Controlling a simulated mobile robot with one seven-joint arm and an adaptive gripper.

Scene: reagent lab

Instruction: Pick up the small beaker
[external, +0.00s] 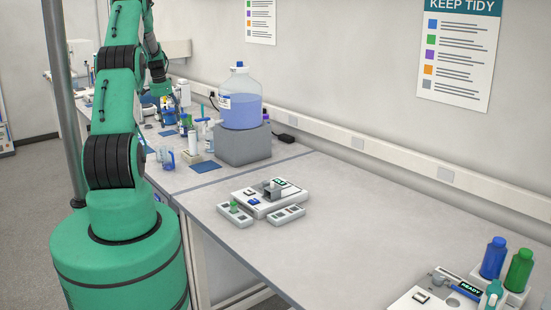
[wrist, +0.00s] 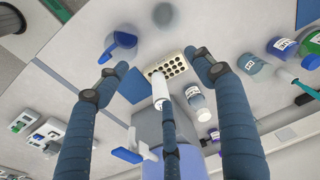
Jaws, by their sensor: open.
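In the wrist view a vessel with blue in it and a handle-like part (wrist: 118,43) stands on the bench just beyond my left fingertip. A faint, clear round vessel (wrist: 165,15) lies at the top edge of that view. I cannot tell which is the small beaker. The blue vessel also seems to show in the external view (external: 167,158), near the bench's front edge. My gripper (wrist: 157,62) is open, its fingers spread above the bench with nothing between them held. In the external view my gripper (external: 160,90) is small and partly lost among the bench items.
A white rack with holes (wrist: 167,68), a white-capped bottle (wrist: 197,100) and blue-lidded jars (wrist: 280,46) crowd the bench. A large jug of blue liquid (external: 240,102) stands on a grey block (external: 243,145). The nearer bench (external: 370,230) has much clear room.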

